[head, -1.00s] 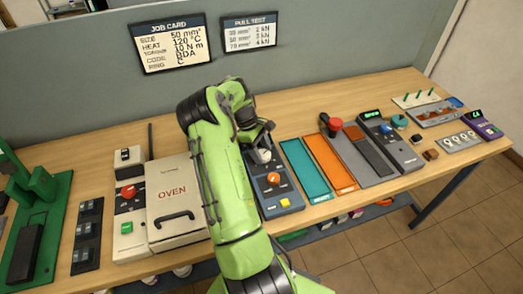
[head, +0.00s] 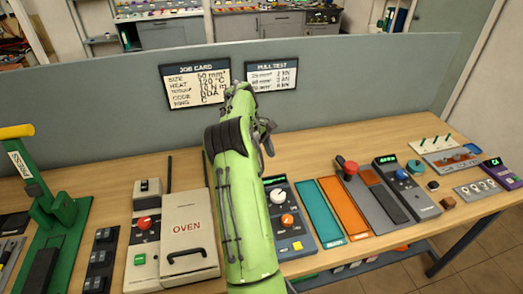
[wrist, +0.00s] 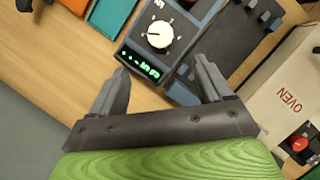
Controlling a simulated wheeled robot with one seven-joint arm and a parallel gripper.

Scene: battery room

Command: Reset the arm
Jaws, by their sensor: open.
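My green arm rises across the middle of the head view, and my gripper (head: 265,135) shows at its upper end, small and partly hidden behind the arm. In the wrist view my gripper (wrist: 165,85) is open, its two grey fingers apart with nothing between them. Beyond the fingers is a dark control unit with a white dial (wrist: 160,34) and a lit green display (wrist: 140,66). In the head view this unit (head: 290,222) stands just right of my arm, with an orange knob and a yellow button.
A white oven (head: 186,215) stands left of my arm. A green press (head: 60,210) stands far left. A grey partition (head: 400,90) with two signs rises behind the bench.

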